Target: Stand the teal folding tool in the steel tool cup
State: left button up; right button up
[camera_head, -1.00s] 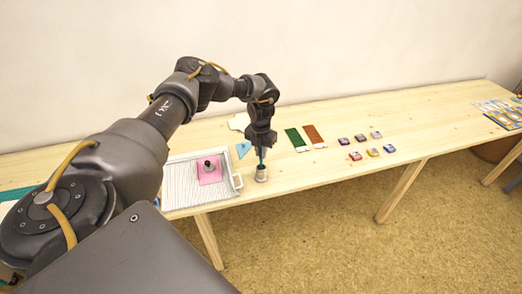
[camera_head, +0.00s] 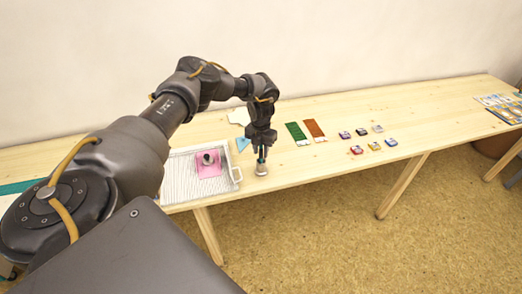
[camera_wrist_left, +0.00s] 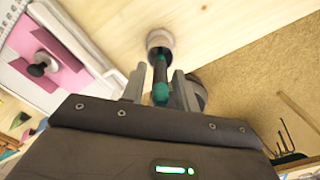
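The teal folding tool (camera_wrist_left: 160,82) stands roughly upright, its far end in the mouth of the steel tool cup (camera_wrist_left: 160,41) in the left wrist view. The cup (camera_head: 261,170) stands near the table's front edge. My left gripper (camera_wrist_left: 160,88) is right above it, pointing down, with one finger on each side of the tool. Narrow gaps seem to show between the fingers and the tool, so the gripper looks slightly open around it. In the head view the gripper (camera_head: 261,155) hides most of the tool. My right gripper is not in view.
A white tray (camera_head: 172,190) with a pink pad (camera_head: 215,169) and a dark-knobbed stamp (camera_head: 208,157) lies left of the cup. A blue triangle (camera_head: 243,144), green (camera_head: 297,132) and brown (camera_head: 314,129) strips lie behind. Several small inkpads (camera_head: 374,146) sit right. Table front right is clear.

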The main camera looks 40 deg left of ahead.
pick_arm(q)
jog(key=shift+o, duration=0.8)
jog(key=shift+r, duration=0.25)
notch_tip(320, 180, up, 10)
jog(key=shift+r+b, duration=0.15)
jog(key=shift+b, duration=1.05)
